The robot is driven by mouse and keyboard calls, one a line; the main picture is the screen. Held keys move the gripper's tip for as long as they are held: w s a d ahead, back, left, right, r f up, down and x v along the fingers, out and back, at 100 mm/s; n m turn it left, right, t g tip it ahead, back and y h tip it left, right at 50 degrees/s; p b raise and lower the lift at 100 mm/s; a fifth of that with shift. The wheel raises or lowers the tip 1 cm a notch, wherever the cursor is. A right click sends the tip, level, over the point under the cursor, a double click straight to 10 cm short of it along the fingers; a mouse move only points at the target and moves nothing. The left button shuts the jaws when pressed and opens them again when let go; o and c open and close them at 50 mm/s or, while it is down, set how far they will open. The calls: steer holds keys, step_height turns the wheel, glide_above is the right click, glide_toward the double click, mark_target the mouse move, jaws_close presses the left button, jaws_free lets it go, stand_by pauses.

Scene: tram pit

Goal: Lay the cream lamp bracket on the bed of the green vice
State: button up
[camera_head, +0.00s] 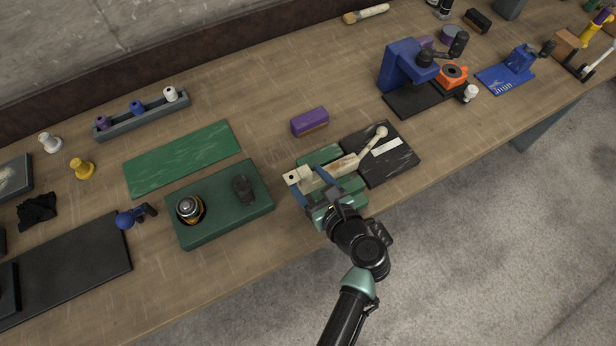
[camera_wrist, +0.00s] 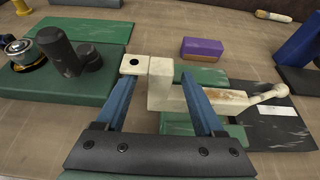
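The cream lamp bracket (camera_head: 342,165) has a block, a small end plate with a dark hole, and a long arm ending in a ball; it also shows in the wrist view (camera_wrist: 160,88). It lies across the green vice (camera_head: 322,155), between its two green parts, which also show in the wrist view (camera_wrist: 205,76). Whether it touches the bed is hidden. The ball end reaches over the black plate at the right. My gripper (camera_head: 305,179) has its blue fingers spread on either side of the bracket's block, with a gap visible at the left finger in the wrist view (camera_wrist: 157,78).
A green box (camera_head: 228,224) with a lamp-like part and a dark part stands left of the vice. A black plate (camera_head: 402,163) with a white label lies right. A purple block (camera_head: 309,122) lies behind. A green mat (camera_head: 182,158) lies further left. The table's front edge is close.

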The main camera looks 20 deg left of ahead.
steer(key=shift+s+f, duration=0.1)
steer(key=b+v, duration=0.1)
steer(key=v, duration=1.2)
steer(key=w+d+r+n+t+h, duration=0.1)
steer(key=w+r+n+t+h, duration=0.1)
steer(key=w+r+n, duration=0.5)
steer(key=w+d+r+n+t+h, duration=0.1)
steer(key=w+r+n+t+h, duration=0.15)
steer(key=r, duration=0.75)
steer(key=w+d+r+n+t+h, duration=0.1)
steer(key=w+d+r+n+t, duration=0.15)
steer(key=w+r+n, duration=0.5)
steer(key=s+r+n+t+h, duration=0.1)
steer(key=s+r+n+t, duration=0.2)
steer(key=r, duration=0.8)
steer(key=s+r+n+t+h, duration=0.2)
steer(key=s+r+t, duration=0.3)
steer(key=r, duration=0.7)
steer(key=s+r+n+t+h, duration=0.2)
steer(key=s+r, duration=0.4)
steer(key=r, duration=0.6)
steer(key=shift+s+r+n+t, duration=0.25)
steer(key=shift+s+n+t, duration=0.1)
steer(key=shift+n+t, duration=0.55)
